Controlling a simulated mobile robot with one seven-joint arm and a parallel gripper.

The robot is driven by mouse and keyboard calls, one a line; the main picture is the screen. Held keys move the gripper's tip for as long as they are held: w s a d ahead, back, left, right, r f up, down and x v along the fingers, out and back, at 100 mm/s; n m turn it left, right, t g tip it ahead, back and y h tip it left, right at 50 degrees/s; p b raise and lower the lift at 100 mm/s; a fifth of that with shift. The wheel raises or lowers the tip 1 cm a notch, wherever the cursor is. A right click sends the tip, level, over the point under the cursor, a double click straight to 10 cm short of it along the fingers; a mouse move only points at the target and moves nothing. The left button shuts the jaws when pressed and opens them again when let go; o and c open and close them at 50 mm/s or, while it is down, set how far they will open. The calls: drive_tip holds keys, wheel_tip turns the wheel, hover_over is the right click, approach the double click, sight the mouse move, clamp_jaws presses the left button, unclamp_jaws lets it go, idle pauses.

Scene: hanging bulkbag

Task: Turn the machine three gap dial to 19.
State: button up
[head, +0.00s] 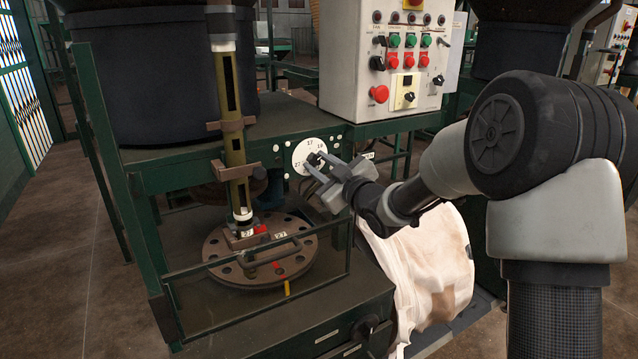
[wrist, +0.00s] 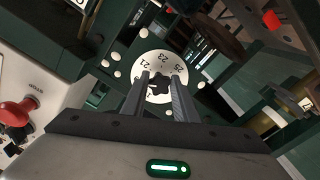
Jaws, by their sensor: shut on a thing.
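The gap dial (head: 302,152) is a white disc with printed numbers on the green machine frame, left of the control box. In the head view 17 shows near its top and 27 at its left; in the wrist view the disc (wrist: 148,62) shows 21, 23 and 25. A dark knob (wrist: 159,86) sits at its middle. My gripper (head: 315,165) reaches in from the right, and its two fingers stand on either side of the knob, shut on it. The fingers hide part of the disc. I cannot tell which number the knob points to.
A grey control box (head: 350,60) with buttons and switches stands above right of the dial. A round bolted plate (head: 235,268) and an upright olive tube (head: 233,110) are to the left. A white cloth bag (head: 415,270) hangs below my arm. Small white round knobs surround the dial.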

drive_tip(key=shift+n+b, duration=0.8)
drive_tip(key=shift+b, duration=0.3)
drive_tip(key=o, duration=1.1)
drive_tip(key=v, duration=1.7)
drive_tip(key=shift+s+d+p, duration=0.2)
drive_tip(key=shift+p, duration=0.15)
